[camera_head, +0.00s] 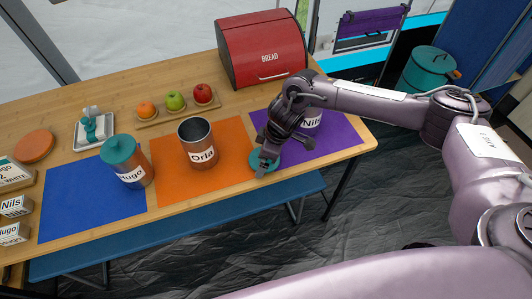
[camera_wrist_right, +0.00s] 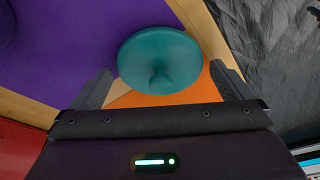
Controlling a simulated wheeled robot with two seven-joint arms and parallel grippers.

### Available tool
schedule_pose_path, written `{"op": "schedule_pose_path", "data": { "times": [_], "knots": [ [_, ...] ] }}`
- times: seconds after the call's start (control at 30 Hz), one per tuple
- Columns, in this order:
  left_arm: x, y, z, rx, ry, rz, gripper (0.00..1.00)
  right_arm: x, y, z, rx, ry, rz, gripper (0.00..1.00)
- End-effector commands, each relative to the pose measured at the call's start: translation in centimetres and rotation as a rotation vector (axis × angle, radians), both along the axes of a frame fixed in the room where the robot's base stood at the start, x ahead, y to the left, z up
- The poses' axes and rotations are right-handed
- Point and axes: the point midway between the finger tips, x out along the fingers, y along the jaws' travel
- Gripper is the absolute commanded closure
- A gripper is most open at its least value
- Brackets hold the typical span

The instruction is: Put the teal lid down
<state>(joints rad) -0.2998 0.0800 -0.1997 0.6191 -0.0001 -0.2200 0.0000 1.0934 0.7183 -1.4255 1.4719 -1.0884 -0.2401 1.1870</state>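The teal lid (camera_head: 256,159) lies knob up between the orange mat (camera_head: 178,192) and the purple mat (camera_head: 340,142), near the table's front edge. In the right wrist view, the teal lid (camera_wrist_right: 160,52) sits between my right gripper's widely spread fingers (camera_wrist_right: 162,88), with visible gaps on both sides. In the head view my right gripper (camera_head: 265,164) is low over the lid and hides part of it. The Orla canister (camera_head: 200,145) stands open on the orange mat. The Nils canister (camera_head: 312,120) is partly hidden behind my right arm. My left gripper is out of view.
The Hugo canister (camera_head: 130,170) with a teal lid stands on the blue mat (camera_head: 85,200). A red bread box (camera_head: 262,48), a fruit board (camera_head: 180,108) and a small tray (camera_head: 95,132) are farther back. A blue bench (camera_head: 180,232) runs along the front.

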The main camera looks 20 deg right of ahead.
Motion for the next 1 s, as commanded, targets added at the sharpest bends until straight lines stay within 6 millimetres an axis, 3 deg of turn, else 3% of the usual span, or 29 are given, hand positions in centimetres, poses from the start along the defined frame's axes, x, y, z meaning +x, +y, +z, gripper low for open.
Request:
{"op": "schedule_pose_path", "data": {
  "times": [0.33, 0.8, 1.0],
  "knots": [
    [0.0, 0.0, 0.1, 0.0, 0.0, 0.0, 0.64, 0.0, -0.2, 1.0, 0.0, -0.001, -0.001, 0.0],
    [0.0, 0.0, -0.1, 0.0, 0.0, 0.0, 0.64, -1.3, -2.2, 9.8, 0.0, -0.003, 0.0, 0.0],
    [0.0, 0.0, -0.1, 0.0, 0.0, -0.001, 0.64, -1.6, -2.6, 11.6, 0.0, -0.001, 0.0, 0.0]
  ]
}}
